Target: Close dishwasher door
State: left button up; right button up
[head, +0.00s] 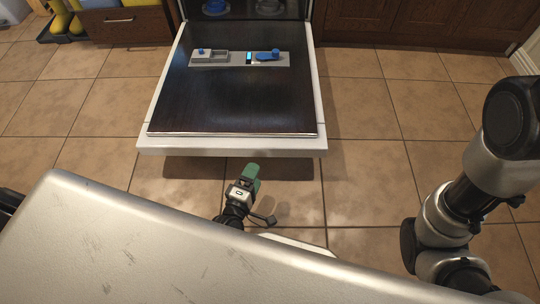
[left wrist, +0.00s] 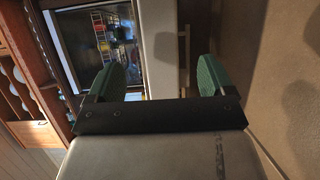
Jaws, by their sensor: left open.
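The dishwasher door (head: 235,100) is folded down open in the head view, lying about flat with its dark inner face up and a pale rim (head: 230,146) nearest me. My left gripper (head: 250,174), with green finger pads, is just in front of and below that rim, with a small gap seen between them. In the left wrist view my left gripper (left wrist: 160,72) is open, and a pale strip, probably the door's edge (left wrist: 160,40), shows beyond and between the pads. Contact cannot be told. My right arm shows at the right; its gripper is out of view.
A grey detergent dispenser panel (head: 239,60) with blue parts is set in the door. Blue items (head: 215,7) show inside the dishwasher. Wooden cabinets (head: 400,22) flank it. Yellow boots (head: 60,15) stand at the far left. Tiled floor (head: 375,130) is clear around the door.

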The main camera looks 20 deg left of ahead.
aim_at(266, 153)
pick_arm(q)
jog(key=w+b, duration=0.1)
jog(key=w, duration=0.2)
jog(key=w+b, duration=0.1)
jog(key=w, duration=0.1)
jog(key=w+d+b, duration=0.1)
jog(key=w+b, duration=0.1)
jog(key=w, duration=0.1)
jog(key=shift+w+f, duration=0.3)
jog(key=shift+w, duration=0.05)
jog(key=shift+w+d+r, duration=0.1)
jog(key=shift+w+r, duration=0.05)
jog(key=shift+w, duration=0.45)
